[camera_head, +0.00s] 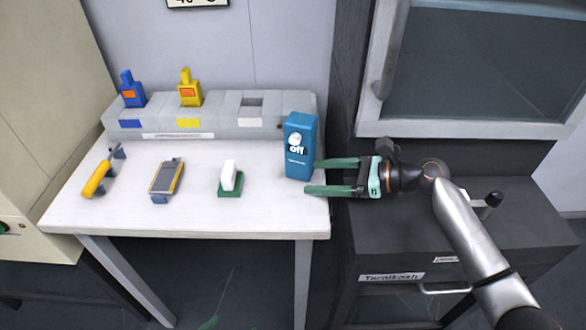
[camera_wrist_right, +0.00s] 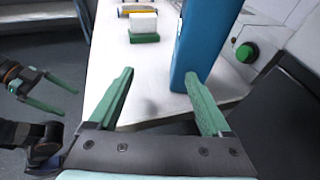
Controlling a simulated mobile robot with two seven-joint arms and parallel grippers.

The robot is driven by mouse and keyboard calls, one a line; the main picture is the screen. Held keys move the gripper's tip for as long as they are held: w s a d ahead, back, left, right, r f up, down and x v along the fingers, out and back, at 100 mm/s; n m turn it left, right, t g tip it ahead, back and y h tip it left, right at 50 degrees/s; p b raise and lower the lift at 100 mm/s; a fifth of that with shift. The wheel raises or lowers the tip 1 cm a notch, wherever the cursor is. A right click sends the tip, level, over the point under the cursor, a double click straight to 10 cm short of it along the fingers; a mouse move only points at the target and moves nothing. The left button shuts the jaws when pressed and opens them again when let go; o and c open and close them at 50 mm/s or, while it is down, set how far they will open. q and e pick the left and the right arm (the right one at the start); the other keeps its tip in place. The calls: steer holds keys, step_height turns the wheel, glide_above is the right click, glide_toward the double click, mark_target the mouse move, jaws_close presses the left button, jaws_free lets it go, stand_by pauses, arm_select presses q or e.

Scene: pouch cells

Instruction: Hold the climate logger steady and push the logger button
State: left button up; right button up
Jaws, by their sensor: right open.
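The climate logger appears to be the upright blue box (camera_head: 291,165) at the table's right edge; it also shows in the right wrist view (camera_wrist_right: 196,45). Its front has a white round part (camera_head: 294,139), which may be the button, above a dark "off" marking. My right gripper (camera_head: 311,177) is open and reaches in from the right at the box's lower part. In the right wrist view, its right finger overlaps the box's lower edge and its left finger stands clear; contact cannot be told. My left gripper (camera_wrist_right: 38,92) shows open and empty at the wrist view's left, away from the box.
A grey rack (camera_head: 220,125) behind holds a blue and a yellow pouch. A yellow-handled tool (camera_head: 97,180), a grey-yellow device (camera_head: 166,178) and a white block on a green base (camera_head: 230,192) lie on the white table (camera_head: 200,215). A green button (camera_wrist_right: 246,52) shows beyond the box.

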mark_target(305, 176)
steer(key=shift+w+a+f+b, duration=0.2)
steer(key=shift+a+f+b, duration=0.35)
steer(key=shift+a, duration=0.2)
steer(key=shift+w+a+r+p, duration=0.1)
steer(key=shift+w+a+p, duration=0.1)
steer(key=shift+a+p, duration=0.3)
steer(key=shift+w+a+p, duration=0.15)
steer(key=shift+a+p, duration=0.2)
steer(key=shift+a, duration=0.15)
arm_select(q)
steer(key=shift+a, duration=0.1)
arm_select(e)
steer(key=shift+x, duration=0.9)
arm_select(q)
steer(key=shift+f, duration=0.1)
arm_select(e)
jaws_close()
steer(key=c, duration=1.3)
jaws_free()
steer(key=o, duration=1.6)
arm_select(q)
steer(key=shift+w, duration=0.1)
